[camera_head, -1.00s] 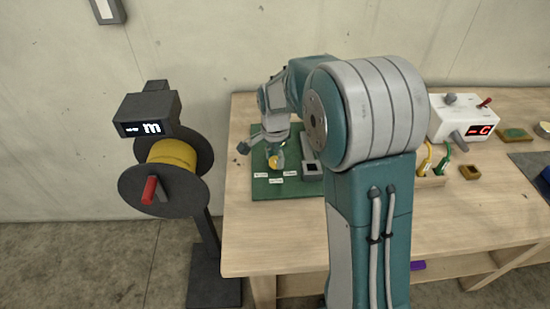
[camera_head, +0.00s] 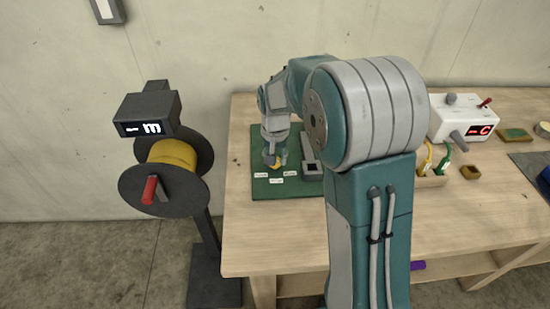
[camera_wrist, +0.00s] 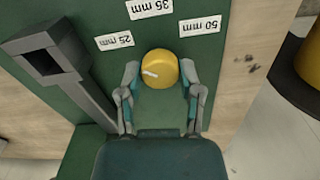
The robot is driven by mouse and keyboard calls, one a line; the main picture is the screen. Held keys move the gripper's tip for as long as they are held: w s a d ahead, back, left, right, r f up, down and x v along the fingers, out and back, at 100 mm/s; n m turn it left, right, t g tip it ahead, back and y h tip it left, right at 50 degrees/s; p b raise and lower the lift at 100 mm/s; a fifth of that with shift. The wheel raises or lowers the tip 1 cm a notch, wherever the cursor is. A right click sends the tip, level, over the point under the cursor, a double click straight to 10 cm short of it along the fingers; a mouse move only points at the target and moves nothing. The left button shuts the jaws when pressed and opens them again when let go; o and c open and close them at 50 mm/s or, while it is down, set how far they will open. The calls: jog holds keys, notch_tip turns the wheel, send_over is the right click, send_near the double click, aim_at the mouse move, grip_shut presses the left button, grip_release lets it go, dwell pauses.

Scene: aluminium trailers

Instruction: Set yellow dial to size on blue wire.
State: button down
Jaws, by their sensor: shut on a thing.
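The yellow dial (camera_wrist: 164,62) sits on a green board (camera_wrist: 101,15); part of it shows in the head view (camera_head: 276,166). Its white mark points left in the wrist view. Around it are the labels 25 mm (camera_wrist: 114,41), 35 mm (camera_wrist: 149,8) and 50 mm (camera_wrist: 200,25). The mark points below the 25 mm label, not straight at it. My gripper (camera_wrist: 160,76) has a finger on each side of the dial and is shut on it. A blue thing (camera_head: 546,173) shows at the right edge of the head view; I cannot tell whether it is the blue wire.
A grey tool with a square opening (camera_wrist: 45,60) lies on the board, close left of my gripper in the wrist view. A spool of yellow wire (camera_head: 172,155) stands left of the table (camera_head: 390,240). A white box with a red display (camera_head: 465,118) stands at the right.

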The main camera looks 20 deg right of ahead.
jog(key=shift+n, duration=0.6)
jog(key=shift+c, duration=1.3)
grip_release()
jog(key=shift+a+f, duration=0.1)
notch_tip(320, 180, up, 12)
